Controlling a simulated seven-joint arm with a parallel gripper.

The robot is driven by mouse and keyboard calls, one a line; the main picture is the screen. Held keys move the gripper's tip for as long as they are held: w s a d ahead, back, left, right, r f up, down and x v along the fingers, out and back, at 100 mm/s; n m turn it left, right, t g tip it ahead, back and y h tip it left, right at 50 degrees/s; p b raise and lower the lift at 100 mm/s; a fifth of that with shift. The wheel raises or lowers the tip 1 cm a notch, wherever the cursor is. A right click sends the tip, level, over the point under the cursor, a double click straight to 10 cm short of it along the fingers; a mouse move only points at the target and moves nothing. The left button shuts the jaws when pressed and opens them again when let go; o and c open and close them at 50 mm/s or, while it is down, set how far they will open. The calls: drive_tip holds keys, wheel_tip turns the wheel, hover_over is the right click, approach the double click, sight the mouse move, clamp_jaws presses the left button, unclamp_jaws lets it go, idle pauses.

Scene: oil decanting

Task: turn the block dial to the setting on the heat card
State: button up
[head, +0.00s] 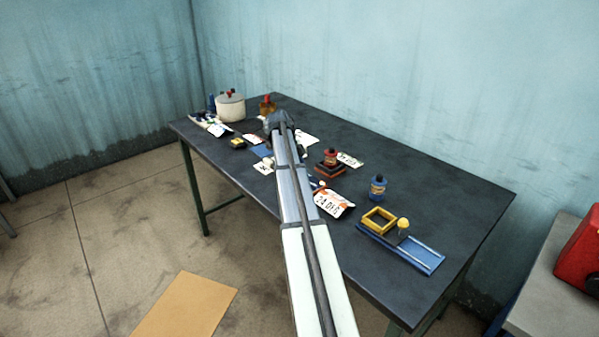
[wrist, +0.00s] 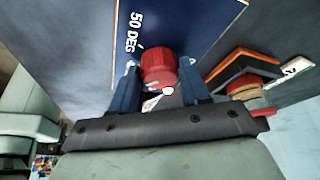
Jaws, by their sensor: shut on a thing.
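In the wrist view my gripper (wrist: 161,76) has its two blue fingers on either side of a red ribbed dial (wrist: 158,62) and is shut on it. A small white spot shows at the dial's near edge. The dial stands over a dark blue panel (wrist: 195,25) printed "50 DEG" beside it. In the head view the blue panel (head: 262,150) is partly covered by my arm, and the dial and fingertips are hidden. A white card with red markings (head: 334,204) lies right of my arm; its lettering is too small to read surely.
A dark orange-edged stand (wrist: 240,72) with a red-brown bottle is right of the fingers; the head view shows it too (head: 328,170). A white pot (head: 230,107) stands at the far left. A blue bottle (head: 377,187), yellow frame (head: 380,219) and blue tray (head: 420,258) are at right.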

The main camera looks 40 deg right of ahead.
idle(0.3)
drive_tip(key=o, duration=1.1)
drive_tip(key=shift+c, duration=0.2)
drive_tip(key=shift+r, duration=0.1)
drive_tip(key=v, duration=1.3)
drive_tip(key=shift+r, duration=0.25)
drive_tip(key=shift+w+a, duration=0.1)
